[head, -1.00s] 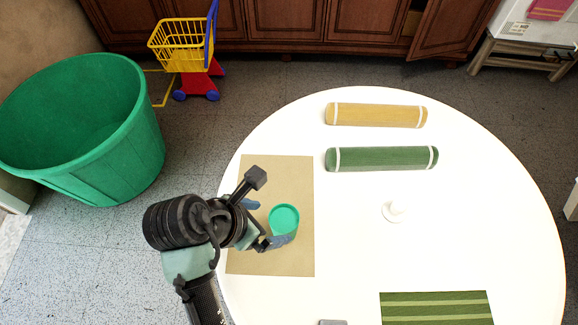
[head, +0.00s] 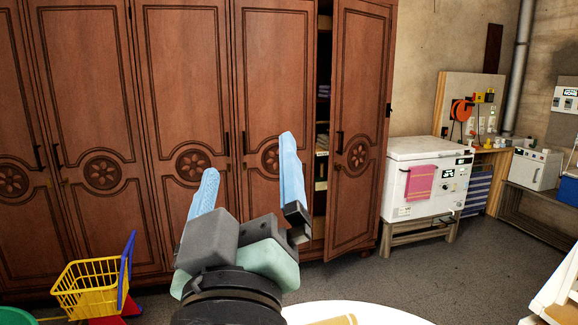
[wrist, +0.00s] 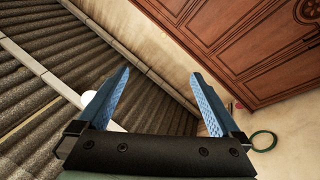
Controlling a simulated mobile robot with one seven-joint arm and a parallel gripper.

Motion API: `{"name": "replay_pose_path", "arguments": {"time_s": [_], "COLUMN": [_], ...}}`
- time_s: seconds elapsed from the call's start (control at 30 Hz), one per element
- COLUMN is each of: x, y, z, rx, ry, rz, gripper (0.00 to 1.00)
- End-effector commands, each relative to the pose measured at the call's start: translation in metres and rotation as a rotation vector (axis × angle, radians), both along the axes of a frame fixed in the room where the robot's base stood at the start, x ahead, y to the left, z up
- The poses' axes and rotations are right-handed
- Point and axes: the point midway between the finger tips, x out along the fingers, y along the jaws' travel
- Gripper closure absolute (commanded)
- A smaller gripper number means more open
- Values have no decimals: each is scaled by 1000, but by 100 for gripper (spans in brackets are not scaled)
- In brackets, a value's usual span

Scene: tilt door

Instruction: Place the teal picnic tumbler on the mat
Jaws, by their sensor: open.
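My gripper (head: 248,155) is raised in front of the wooden wardrobe in the head view, fingers pointing up, open and with nothing between them. In the wrist view the open fingers (wrist: 160,73) are also empty, against a ribbed roof and a wall. Only the far edge of the white round table (head: 385,313) shows, at the bottom of the head view.
A wooden wardrobe (head: 190,110) fills the back, with one door (head: 357,130) ajar. A yellow toy cart (head: 88,288) and part of a green tub (head: 14,316) are at lower left. A white chest (head: 408,170) with a pink cloth stands at right.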

Motion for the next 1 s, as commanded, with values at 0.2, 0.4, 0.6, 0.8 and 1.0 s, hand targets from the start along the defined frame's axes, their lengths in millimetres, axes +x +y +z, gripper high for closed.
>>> {"name": "replay_pose_path", "arguments": {"time_s": [0.2,0.4,0.6,0.8,1.0], "x": [-64,-83,-83,-82,-82], "y": [-36,-42,-42,-41,-41], "z": [96,115,115,133,176], "rx": [349,426,426,424,424], "ry": [-344,-424,-421,-419,-418], "rz": [173,240,240,239,239], "gripper": [0,0,0,0,0]}}
